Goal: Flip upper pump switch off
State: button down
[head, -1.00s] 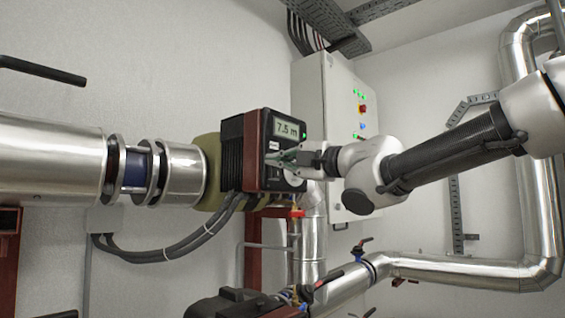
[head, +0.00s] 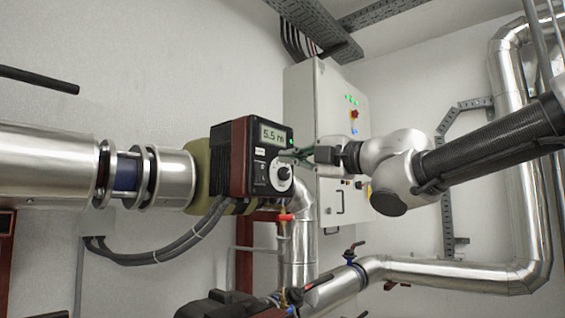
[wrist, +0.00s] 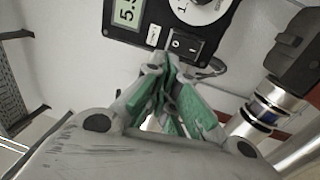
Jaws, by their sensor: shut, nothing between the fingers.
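The upper pump (head: 232,158) has a dark red and black housing with a display (head: 273,135) reading about 5.5 m and a white round dial (head: 280,174). Its black rocker switch (wrist: 184,46), marked 0 and I, sits below the display in the wrist view; it also shows small left of the dial in the head view (head: 260,173). My gripper (head: 283,156) has green finger pads and is shut and empty. In the wrist view its tips (wrist: 166,60) are just beside the switch; whether they touch it I cannot tell.
A grey control cabinet (head: 330,95) with lit green lamps and a red knob stands behind the gripper. Silver pipes (head: 470,270) run below and at the right. A second pump (head: 225,305) shows at the bottom edge. Cables (head: 165,255) hang under the upper pump.

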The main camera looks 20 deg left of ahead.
jog(key=v, duration=0.2)
jog(key=r+v, duration=0.1)
jog(key=v, duration=0.2)
jog(key=shift+r, duration=0.1)
dwell(0.4)
